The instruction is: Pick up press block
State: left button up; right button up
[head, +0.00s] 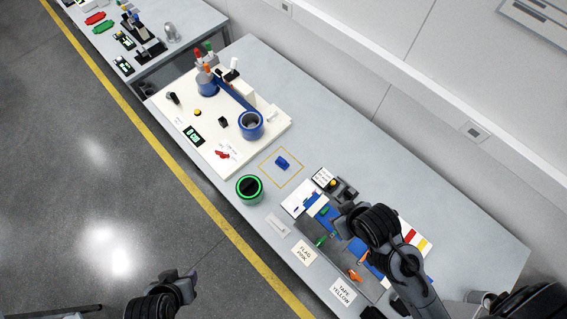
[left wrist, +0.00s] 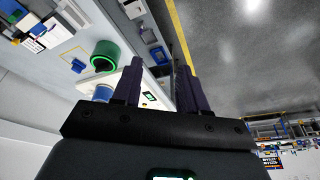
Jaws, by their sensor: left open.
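A small blue block (head: 282,162), which I take to be the press block, lies inside a yellow outlined square on the grey bench. A small blue piece (left wrist: 78,65) beside the green-ringed cylinder in the left wrist view looks like the same block. My left gripper (head: 190,283) is low in the head view, over the floor, well away from the block. In the left wrist view its two fingers (left wrist: 158,88) stand apart with nothing between them. My right arm reaches over the coloured tray area from the lower right; its fingers cannot be made out.
A cream board (head: 228,160) with a blue cup (head: 250,124) and a blue lever arm lies beyond. A parts tray (head: 372,292) and labels are at right. The bench's back strip is clear.

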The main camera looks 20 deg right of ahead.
pick_arm(q)
jog(key=shift+s+f, duration=0.1)
jog(key=shift+s, duration=0.05)
jog(key=shift+o, duration=0.6)
jog(key=o, duration=0.8)
jog(key=shift+o, duration=0.2)
jog(key=shift+f, duration=0.1)
